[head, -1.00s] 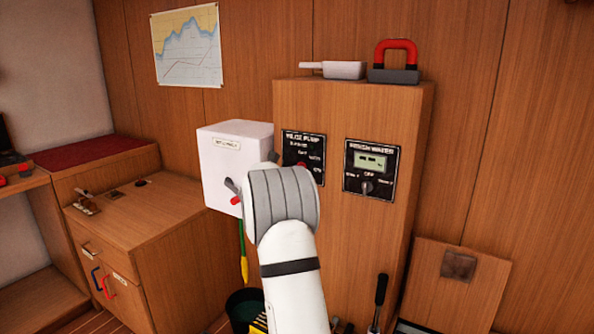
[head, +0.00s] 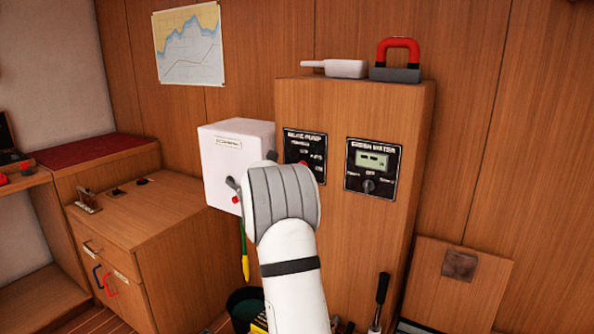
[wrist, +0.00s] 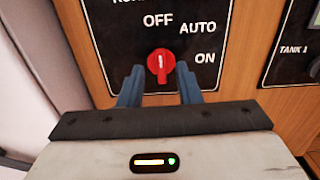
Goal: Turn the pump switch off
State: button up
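The bilge pump panel (head: 305,152) is a black plate on the wooden cabinet front, partly behind my arm in the head view. In the wrist view the panel (wrist: 120,40) shows OFF, AUTO and ON around a red rotary knob (wrist: 158,66). The knob's white line is roughly upright, towards OFF. My gripper (wrist: 159,75) has its two blue-grey fingers apart, one on each side of the knob's lower part. A gap shows at the left finger; contact on the right is unclear. In the head view my arm hides the gripper.
A second panel with a display (head: 373,170) sits to the right on the same cabinet. A white box (head: 236,160) with a lever stands close on the left. A grey-and-red object (head: 396,62) and a white-handled one (head: 340,68) lie on the cabinet top.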

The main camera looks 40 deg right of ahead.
jog(key=v, duration=0.7)
jog(key=shift+r, duration=0.1)
jog(key=s+a+m+g+y+p, duration=0.4)
jog(key=s+a+m+y+p, duration=0.7)
jog(key=s+a, duration=2.3)
jog(key=s+m+y, duration=0.1)
jog(key=m+y, duration=0.4)
jog(key=m, duration=0.6)
jog(key=shift+f+m+y+p, duration=0.3)
